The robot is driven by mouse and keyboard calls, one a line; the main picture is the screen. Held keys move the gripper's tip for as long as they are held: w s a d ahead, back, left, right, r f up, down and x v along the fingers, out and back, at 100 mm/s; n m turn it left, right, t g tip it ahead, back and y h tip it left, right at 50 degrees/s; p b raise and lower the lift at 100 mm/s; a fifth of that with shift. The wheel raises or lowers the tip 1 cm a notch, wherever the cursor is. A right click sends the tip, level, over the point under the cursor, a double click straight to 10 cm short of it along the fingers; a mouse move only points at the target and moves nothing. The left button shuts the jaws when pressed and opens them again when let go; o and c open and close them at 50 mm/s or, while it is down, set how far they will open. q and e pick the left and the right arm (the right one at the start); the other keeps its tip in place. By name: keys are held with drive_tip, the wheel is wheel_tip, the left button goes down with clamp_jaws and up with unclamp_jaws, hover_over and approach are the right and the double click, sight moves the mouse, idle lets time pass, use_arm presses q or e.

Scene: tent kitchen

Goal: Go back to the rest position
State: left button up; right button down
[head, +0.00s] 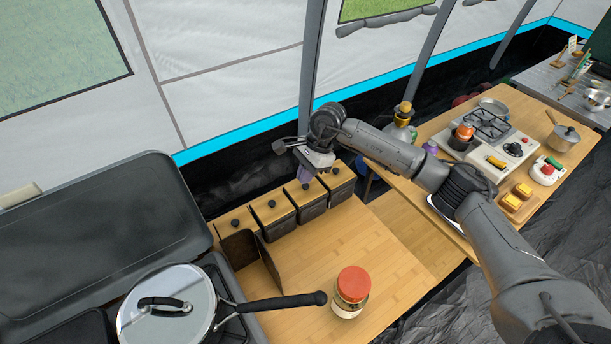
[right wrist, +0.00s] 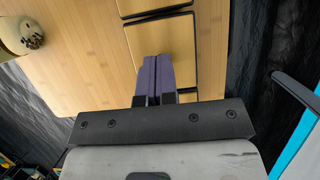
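My right gripper (head: 306,186) hangs over the row of black canisters with wooden lids at the back of the wooden counter. In the right wrist view its two purple fingers (right wrist: 158,72) lie side by side, closed together, with nothing visible between them. They point at a wooden lid (right wrist: 163,45); whether they touch it I cannot tell. My right arm reaches in from the lower right of the head view. My left gripper is in neither view.
A red-lidded jar (head: 351,291) stands on the counter (head: 385,265). A lidded pan (head: 168,308) sits on the stove at left, its handle over the counter. Black canisters (head: 272,216) line the back. A second table with a gas burner (head: 488,122) stands at right.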

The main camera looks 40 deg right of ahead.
drive_tip(key=shift+r+p, duration=1.1)
drive_tip(key=shift+r, duration=1.6)
